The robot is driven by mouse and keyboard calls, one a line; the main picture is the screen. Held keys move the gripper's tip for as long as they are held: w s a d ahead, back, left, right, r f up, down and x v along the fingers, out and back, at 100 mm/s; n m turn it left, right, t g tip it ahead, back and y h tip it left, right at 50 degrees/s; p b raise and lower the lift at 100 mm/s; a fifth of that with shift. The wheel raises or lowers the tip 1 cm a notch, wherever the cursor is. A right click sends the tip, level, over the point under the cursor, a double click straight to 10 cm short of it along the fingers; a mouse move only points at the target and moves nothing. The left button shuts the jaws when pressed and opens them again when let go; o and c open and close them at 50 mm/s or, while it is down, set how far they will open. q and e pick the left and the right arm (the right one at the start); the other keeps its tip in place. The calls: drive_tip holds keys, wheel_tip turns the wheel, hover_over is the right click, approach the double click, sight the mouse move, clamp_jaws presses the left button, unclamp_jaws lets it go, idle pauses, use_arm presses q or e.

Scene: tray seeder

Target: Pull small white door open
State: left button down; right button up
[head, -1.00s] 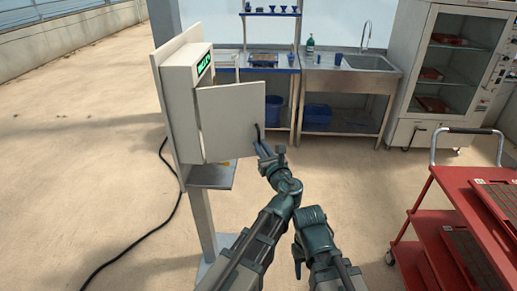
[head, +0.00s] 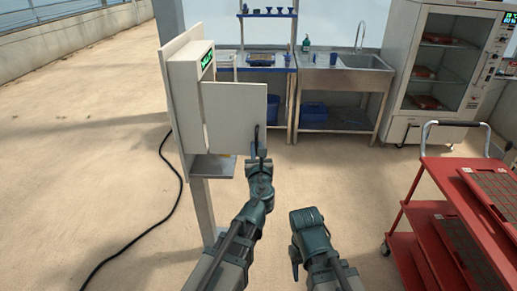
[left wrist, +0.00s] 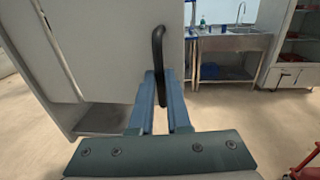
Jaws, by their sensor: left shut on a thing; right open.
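The small white door (head: 233,118) is on the white control box (head: 189,95), which is mounted on a post. The door stands ajar, with a dark gap along its left side. Its black handle (left wrist: 158,62) is near the door's right edge in the left wrist view. My left gripper (head: 259,152) is shut on the lower part of the handle, and its blue fingers sit on both sides of it in the left wrist view (left wrist: 162,88). My right gripper (head: 296,262) is open and empty, low in front and apart from the box.
A small shelf (head: 213,167) sits under the box, and a black cable (head: 150,226) runs down to the floor. A red cart (head: 420,185) stands at the right. A sink bench (head: 345,80) and a glass-door cabinet (head: 395,95) stand behind.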

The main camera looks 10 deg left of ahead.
use_arm(q)
drive_tip(key=shift+a+y, duration=0.3)
drive_tip(key=shift+a, duration=0.45)
drive_tip(key=c, duration=1.3)
unclamp_jaws()
drive_tip(key=o, duration=0.4)
drive_tip(key=shift+s+a, duration=0.1)
drive_tip(key=shift+a, duration=0.25)
drive_tip(key=shift+d, duration=0.1)
drive_tip(key=shift+s+d, duration=0.1)
